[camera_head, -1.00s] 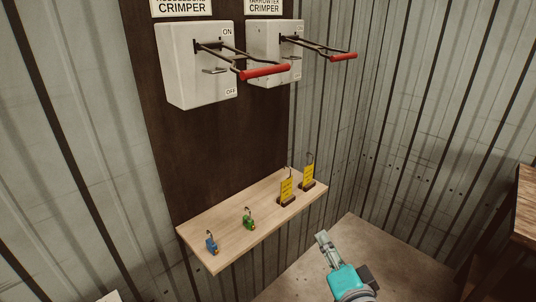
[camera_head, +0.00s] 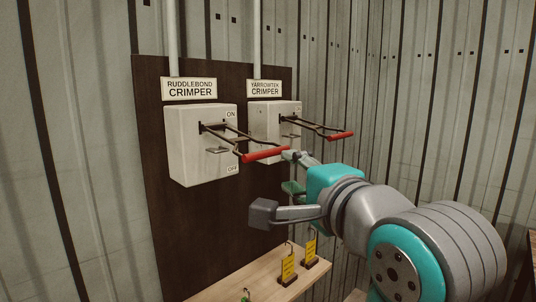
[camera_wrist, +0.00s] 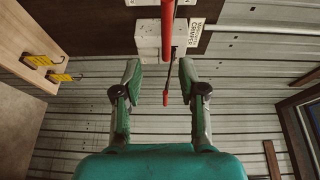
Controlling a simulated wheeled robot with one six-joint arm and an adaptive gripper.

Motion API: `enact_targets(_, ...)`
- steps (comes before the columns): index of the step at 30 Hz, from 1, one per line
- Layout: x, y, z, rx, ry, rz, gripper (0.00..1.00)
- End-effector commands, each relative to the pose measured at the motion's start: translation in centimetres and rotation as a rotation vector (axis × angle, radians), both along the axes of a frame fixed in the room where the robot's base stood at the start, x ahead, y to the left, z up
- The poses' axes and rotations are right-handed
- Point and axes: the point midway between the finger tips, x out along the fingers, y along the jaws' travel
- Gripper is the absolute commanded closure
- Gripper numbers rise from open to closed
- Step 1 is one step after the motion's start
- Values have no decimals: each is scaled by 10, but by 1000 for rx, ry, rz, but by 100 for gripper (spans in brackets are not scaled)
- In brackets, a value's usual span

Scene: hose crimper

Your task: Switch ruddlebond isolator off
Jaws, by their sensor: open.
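The ruddlebond isolator (camera_head: 187,140) is a pale box on the dark board, under a RUDDLEBOND CRIMPER sign (camera_head: 190,89). ON is marked at its top and OFF at its bottom. Its lever juts out from the ON end, ending in a red grip (camera_head: 265,155). My gripper (camera_head: 292,172) is open and empty, near the right end of this grip in the head view; contact cannot be told. In the wrist view, my open fingers (camera_wrist: 160,82) face a red grip (camera_wrist: 167,18) at the top, probably the ruddlebond one.
The similar yarrowtek isolator (camera_head: 263,125) is just right, its red grip (camera_head: 341,136) also jutting out; another red grip (camera_wrist: 165,98) shows between my fingers. A shelf (camera_head: 237,284) below holds yellow tags (camera_head: 288,267). Corrugated walls stand behind.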

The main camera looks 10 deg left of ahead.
Motion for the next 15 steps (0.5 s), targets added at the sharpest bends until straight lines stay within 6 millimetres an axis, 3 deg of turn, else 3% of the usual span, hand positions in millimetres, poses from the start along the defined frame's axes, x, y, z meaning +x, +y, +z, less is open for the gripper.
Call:
enact_targets(7, 5, 7, 10, 11, 7, 7, 59)
enact_targets(15, 44, 29, 8, 10, 8, 6, 59)
